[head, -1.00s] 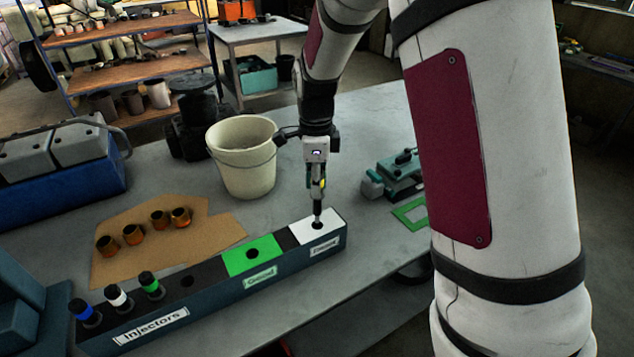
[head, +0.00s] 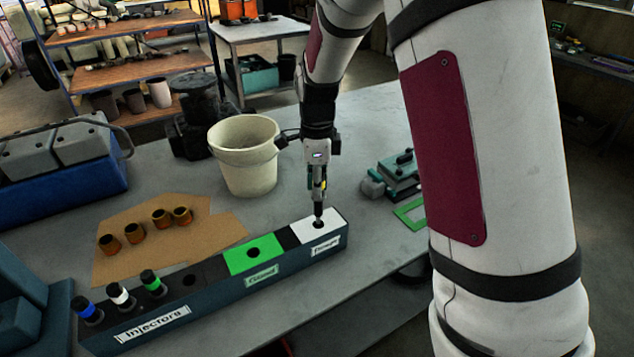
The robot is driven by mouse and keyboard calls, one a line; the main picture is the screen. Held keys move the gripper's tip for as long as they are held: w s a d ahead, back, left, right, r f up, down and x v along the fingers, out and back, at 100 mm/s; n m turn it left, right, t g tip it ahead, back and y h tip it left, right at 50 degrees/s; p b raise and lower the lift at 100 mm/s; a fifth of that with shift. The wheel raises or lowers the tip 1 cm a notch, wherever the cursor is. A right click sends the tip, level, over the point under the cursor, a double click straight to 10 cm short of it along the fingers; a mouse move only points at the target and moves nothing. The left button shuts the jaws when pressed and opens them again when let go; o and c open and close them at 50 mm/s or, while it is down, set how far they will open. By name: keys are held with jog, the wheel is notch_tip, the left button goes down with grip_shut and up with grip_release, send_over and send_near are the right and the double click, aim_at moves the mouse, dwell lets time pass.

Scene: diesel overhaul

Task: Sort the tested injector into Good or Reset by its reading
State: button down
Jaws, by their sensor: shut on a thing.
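The long dark injector rack (head: 212,287) lies across the bench. Its left end, labelled Injectors, holds three injectors with a blue band (head: 82,307), a white band (head: 120,295) and a green band (head: 152,282); an empty hole is beside them. The green Good section (head: 239,260) has an open, empty hole. My gripper (head: 318,187) points down over the white section (head: 331,226) at the right end, whose label is too blurred to read surely. It is shut on a slim injector (head: 318,210) with a bit of yellow. The injector's lower end is at the white section's hole; its depth is unclear.
A cream bucket (head: 245,170) stands behind the rack. Several copper-coloured sleeves (head: 135,233) stand on brown cardboard (head: 205,236). A teal device (head: 398,177) and green frame (head: 408,213) lie to the right. A blue case (head: 75,180) is at left.

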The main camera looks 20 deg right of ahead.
aim_at(317, 223)
jog(key=shift+f, duration=1.65)
jog(key=shift+f+b, duration=0.3)
jog(key=shift+f, duration=1.3)
dwell(0.5)
jog(key=shift+f, duration=1.25)
jog(key=c, duration=1)
grip_release()
